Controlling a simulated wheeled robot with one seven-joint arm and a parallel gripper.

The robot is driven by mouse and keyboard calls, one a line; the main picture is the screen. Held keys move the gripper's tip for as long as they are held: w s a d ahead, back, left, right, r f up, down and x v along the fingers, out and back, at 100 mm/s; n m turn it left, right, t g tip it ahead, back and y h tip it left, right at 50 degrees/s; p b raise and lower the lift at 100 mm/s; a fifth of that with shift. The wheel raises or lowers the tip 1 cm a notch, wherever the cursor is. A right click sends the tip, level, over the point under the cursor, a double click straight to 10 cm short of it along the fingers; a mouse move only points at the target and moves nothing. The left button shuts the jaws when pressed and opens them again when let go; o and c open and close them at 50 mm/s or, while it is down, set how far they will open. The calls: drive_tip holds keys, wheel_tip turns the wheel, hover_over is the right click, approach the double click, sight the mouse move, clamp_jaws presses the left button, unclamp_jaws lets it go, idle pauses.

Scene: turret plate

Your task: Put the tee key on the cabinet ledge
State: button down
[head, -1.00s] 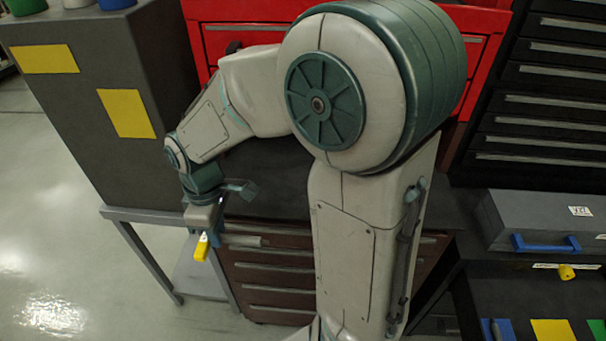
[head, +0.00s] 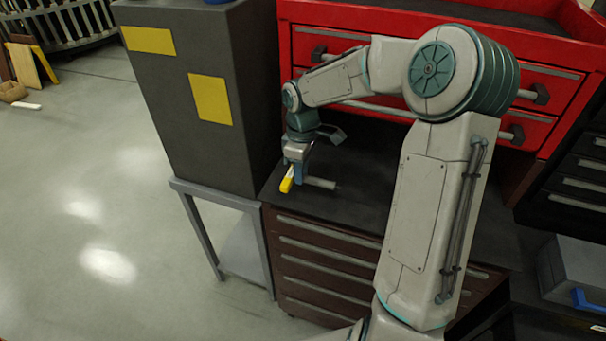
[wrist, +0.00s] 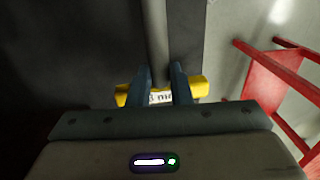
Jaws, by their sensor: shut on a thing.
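The tee key has a yellow handle (head: 287,184) with a white label and a grey rod-like shaft (head: 320,183). My gripper (head: 296,172) is shut on the handle, and the shaft points right in the head view. In the wrist view the fingers (wrist: 160,78) straddle the label, with a yellow end of the handle (wrist: 198,88) showing on each side. The cabinet ledge appears to be the dark flat top (head: 362,165) of the brown drawer cabinet. The key appears over its left part; contact with it cannot be told.
A tall grey cabinet (head: 185,80) with yellow patches stands close on the left, on a grey stand (head: 196,232). A grey case (head: 580,275) is at right. The dark top looks clear.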

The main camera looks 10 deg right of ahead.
sight(302, 187)
drive_tip(key=shift+w+d, duration=0.35)
drive_tip(key=shift+w, duration=0.2)
drive_tip(key=shift+f+p, duration=0.4)
drive_tip(key=shift+f, duration=1.35)
drive_tip(key=shift+f, duration=0.2)
drive_tip(key=c, duration=1.3)
unclamp_jaws()
